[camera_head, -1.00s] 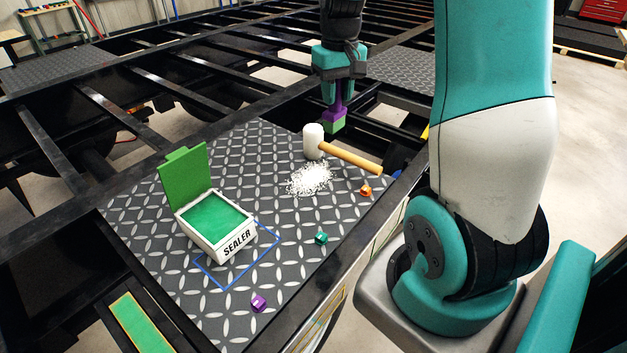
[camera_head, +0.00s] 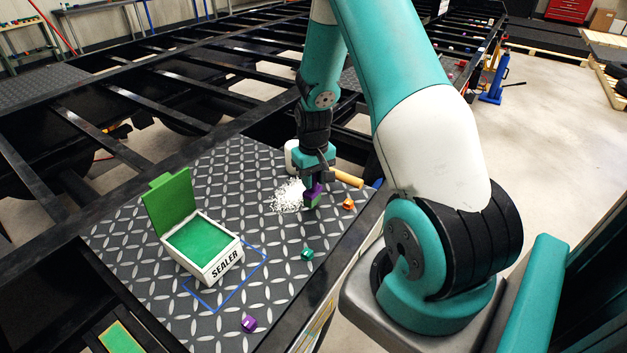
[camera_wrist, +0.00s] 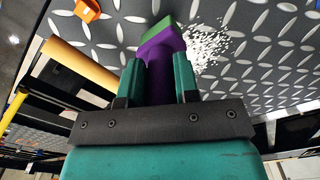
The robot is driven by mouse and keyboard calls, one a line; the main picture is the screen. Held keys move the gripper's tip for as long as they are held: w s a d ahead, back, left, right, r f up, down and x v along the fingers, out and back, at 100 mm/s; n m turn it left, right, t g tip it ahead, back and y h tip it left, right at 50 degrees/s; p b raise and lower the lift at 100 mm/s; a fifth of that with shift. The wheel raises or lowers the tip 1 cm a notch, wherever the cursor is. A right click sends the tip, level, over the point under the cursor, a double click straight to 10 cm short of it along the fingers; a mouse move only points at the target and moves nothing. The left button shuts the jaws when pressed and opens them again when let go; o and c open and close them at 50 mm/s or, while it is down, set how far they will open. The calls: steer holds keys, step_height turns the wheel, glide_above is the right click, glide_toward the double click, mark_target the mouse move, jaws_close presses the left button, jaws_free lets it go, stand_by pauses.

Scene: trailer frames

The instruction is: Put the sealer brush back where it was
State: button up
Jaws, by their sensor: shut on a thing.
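My gripper (camera_wrist: 162,80) is shut on the sealer brush, which has a purple handle and a green end. In the head view the brush (camera_head: 313,194) is held upright, green end down, over or at the plate beside the white granules; I cannot tell whether it touches the plate. The brush (camera_wrist: 157,50) also shows between the fingers in the wrist view. The white sealer box (camera_head: 213,262) stands to the left with its green lid (camera_head: 171,204) open and green sealer (camera_head: 203,240) inside. A blue outline (camera_head: 237,285) is marked on the plate beside the box.
A mallet (camera_head: 347,180) lies behind my gripper, partly hidden. White granules (camera_head: 284,196) lie left of the brush. Small orange (camera_head: 348,204), teal (camera_head: 307,254) and purple (camera_head: 249,323) pieces sit along the right side of the tread plate (camera_head: 140,262). Its middle is mostly clear.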

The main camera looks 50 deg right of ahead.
steer(key=shift+f, duration=0.8)
steer(key=shift+f, duration=0.2)
steer(key=o, duration=0.9)
steer(key=shift+o, duration=0.2)
steer(key=shift+r, duration=0.15)
